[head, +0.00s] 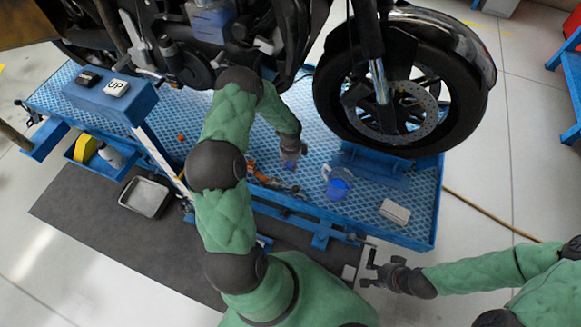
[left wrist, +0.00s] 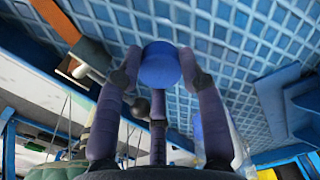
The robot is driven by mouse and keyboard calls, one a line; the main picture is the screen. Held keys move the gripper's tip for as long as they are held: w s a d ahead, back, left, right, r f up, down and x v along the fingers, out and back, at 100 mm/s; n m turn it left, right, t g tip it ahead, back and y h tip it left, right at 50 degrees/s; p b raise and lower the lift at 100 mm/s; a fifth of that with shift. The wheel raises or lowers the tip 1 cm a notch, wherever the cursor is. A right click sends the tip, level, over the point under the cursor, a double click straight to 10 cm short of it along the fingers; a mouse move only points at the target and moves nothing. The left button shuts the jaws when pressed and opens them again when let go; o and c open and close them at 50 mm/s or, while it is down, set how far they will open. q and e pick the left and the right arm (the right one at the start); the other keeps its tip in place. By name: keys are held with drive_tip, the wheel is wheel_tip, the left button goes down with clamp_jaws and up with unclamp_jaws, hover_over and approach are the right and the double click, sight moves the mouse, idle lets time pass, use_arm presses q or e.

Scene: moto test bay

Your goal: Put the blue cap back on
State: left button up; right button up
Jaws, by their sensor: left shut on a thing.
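My left gripper (head: 291,158) is above the blue work platform, left of the clear jug. In the left wrist view, the left gripper (left wrist: 160,82) is shut on the round blue cap (left wrist: 160,66), held between its fingertips. In the head view I cannot make out the cap in the grip. The clear jug with blue liquid (head: 338,185) stands on the platform; part of a clear body, probably this jug, shows behind a finger in the left wrist view (left wrist: 236,140). My right gripper (head: 370,270) is beyond the platform's front edge, apparently open and empty.
A motorcycle wheel (head: 400,95) stands behind the jug. A pale box (head: 395,211) lies on the platform (head: 415,228) to the jug's right. Small orange and blue items (head: 268,181) lie left of the jug. A metal tray (head: 145,197) is on the dark floor mat.

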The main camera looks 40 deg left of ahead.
sight(290, 163)
use_arm(q)
drive_tip(key=shift+w+a+f, duration=0.1)
drive_tip(key=shift+w+f, duration=0.05)
drive_tip(key=shift+f, duration=0.1)
drive_tip(key=shift+w+a+f+b, duration=0.1)
drive_tip(key=shift+f+b, duration=0.85)
drive_tip(key=shift+f, duration=0.65)
drive_tip(key=shift+f, duration=0.2)
drive_tip(key=o, duration=1)
drive_tip(key=shift+r, duration=0.2)
